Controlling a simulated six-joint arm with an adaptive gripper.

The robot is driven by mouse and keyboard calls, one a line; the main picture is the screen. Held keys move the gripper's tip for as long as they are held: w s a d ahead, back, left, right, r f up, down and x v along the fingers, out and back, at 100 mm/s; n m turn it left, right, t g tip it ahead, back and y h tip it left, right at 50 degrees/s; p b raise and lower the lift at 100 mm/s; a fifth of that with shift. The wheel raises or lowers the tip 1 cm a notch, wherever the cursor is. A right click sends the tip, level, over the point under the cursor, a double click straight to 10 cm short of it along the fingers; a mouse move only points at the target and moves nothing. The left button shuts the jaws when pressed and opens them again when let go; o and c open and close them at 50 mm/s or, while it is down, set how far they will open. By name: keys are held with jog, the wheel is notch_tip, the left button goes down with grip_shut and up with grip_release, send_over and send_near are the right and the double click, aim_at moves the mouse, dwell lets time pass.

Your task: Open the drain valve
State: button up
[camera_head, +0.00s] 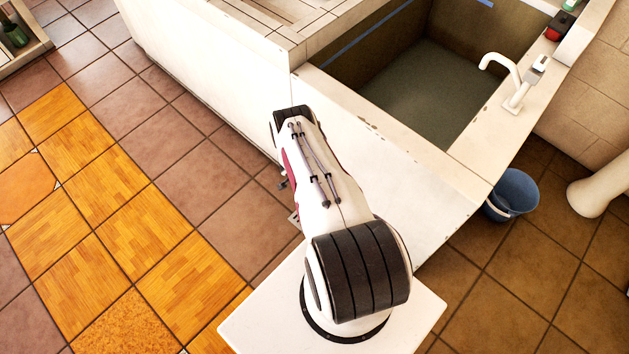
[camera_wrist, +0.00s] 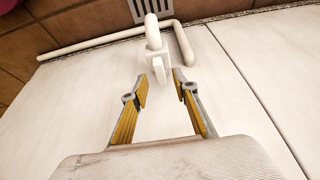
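The drain valve (camera_wrist: 158,68) is white and shows in the wrist view, with a rounded upper part and a flat piece hanging below it.
The basin (camera_head: 415,95) has a white tap (camera_head: 505,75) on its right rim. A blue bucket (camera_head: 512,195) stands on the floor to the right. A floor grate (camera_wrist: 147,8) lies beyond the pipe. Tiled floor (camera_head: 190,180) is clear left of the basin.

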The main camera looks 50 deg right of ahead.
jog(key=shift+x, duration=1.5)
grip_shut()
